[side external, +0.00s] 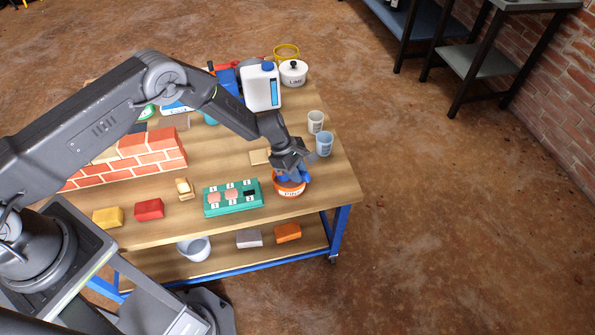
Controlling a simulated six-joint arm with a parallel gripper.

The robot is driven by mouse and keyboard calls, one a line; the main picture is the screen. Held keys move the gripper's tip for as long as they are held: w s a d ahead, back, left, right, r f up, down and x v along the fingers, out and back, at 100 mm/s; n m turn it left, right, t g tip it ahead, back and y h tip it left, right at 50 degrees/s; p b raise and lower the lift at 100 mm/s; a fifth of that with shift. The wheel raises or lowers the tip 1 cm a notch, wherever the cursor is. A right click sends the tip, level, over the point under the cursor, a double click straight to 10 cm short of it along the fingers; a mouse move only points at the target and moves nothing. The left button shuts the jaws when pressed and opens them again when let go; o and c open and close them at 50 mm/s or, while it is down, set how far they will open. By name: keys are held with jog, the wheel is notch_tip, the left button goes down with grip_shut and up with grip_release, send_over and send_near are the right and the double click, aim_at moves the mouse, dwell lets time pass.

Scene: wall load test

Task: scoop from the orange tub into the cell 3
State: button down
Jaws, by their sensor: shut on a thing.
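The orange tub (289,191) stands near the right front part of the bench, with white lettering on its front. My gripper (291,172) is over the tub, pointing down, shut on a blue scoop (303,177). The scoop's lower part is in or just over the tub's mouth; I cannot tell which, nor whether it holds anything. The green cell tray (211,210) is just left of the tub, with small white number labels. Its left and middle cells look filled with something pinkish; the right cell (250,193) looks dark. The number 3 is too small to make out.
Two cups (324,145) (315,121) stand behind the tub. A white jug (262,88) and a lidded pot (293,72) are at the back. A brick wall piece (130,155), a red block (149,209) and a yellow block (107,217) are left. The right front corner is clear.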

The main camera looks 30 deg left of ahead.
jog(key=shift+r, duration=3.2)
jog(key=shift+s+d, duration=0.1)
jog(key=shift+s+d+r+m+g+y, duration=0.1)
jog(key=shift+s+m+y, duration=0.35)
jog(key=shift+m+y, duration=0.4)
jog(key=shift+s+d+f+m+g+y, duration=0.1)
jog(key=shift+s+m+y, duration=0.4)
jog(key=shift+m, duration=0.65)
jog(key=shift+s+d+r+m+g+y, duration=0.1)
jog(key=shift+s+m+y, duration=0.3)
jog(key=shift+m+y, duration=0.5)
jog(key=s+a+f+g+h, duration=0.2)
jog(key=s+a+g, duration=0.4)
jog(key=g, duration=0.5)
jog(key=shift+s+a+f, duration=0.35)
jog(key=shift+s+f, duration=0.45)
jog(key=shift+s, duration=0.4)
